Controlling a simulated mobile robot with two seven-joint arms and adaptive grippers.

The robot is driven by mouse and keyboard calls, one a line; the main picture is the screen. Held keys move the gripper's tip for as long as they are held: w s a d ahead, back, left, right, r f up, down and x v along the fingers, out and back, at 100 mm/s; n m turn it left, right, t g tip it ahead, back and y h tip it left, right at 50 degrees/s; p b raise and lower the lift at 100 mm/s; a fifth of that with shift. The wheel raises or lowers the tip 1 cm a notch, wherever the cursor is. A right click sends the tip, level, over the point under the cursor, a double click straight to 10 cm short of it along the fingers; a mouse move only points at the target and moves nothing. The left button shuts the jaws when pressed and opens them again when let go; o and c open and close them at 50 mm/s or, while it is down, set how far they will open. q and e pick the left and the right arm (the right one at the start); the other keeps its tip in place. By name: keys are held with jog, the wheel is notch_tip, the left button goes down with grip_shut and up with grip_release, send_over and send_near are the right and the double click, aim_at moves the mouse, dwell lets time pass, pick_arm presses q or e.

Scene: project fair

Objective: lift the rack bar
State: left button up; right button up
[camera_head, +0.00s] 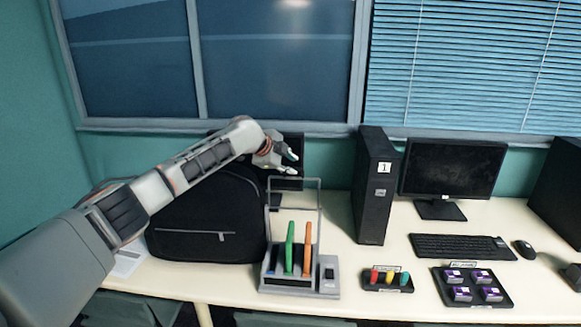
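A grey rack (322,290) stands near the front edge of the table, with a green and an orange upright piece in its slots. Its thin grey rack bar (308,180) runs across the top of two upright posts and is level. My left gripper (293,164) reaches in from the left, over the black bag, and appears just above the left part of the bar. Its two pale fingertips are apart with nothing seen between them. Whether a finger touches the bar cannot be told. My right gripper is not in view.
A black bag (195,215) stands left of the rack. A black computer tower (373,195) stands to its right, with a monitor (452,168), keyboard (462,247) and mouse (525,249) beyond. Trays of coloured pegs (388,287) and purple blocks (473,303) lie at the front right.

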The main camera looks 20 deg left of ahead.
pick_arm(q)
jog(key=shift+w+r, duration=0.1)
jog(key=shift+r, duration=0.2)
jog(key=v, duration=1.1)
jog(key=shift+s, duration=0.55)
jog(key=shift+f, duration=0.15)
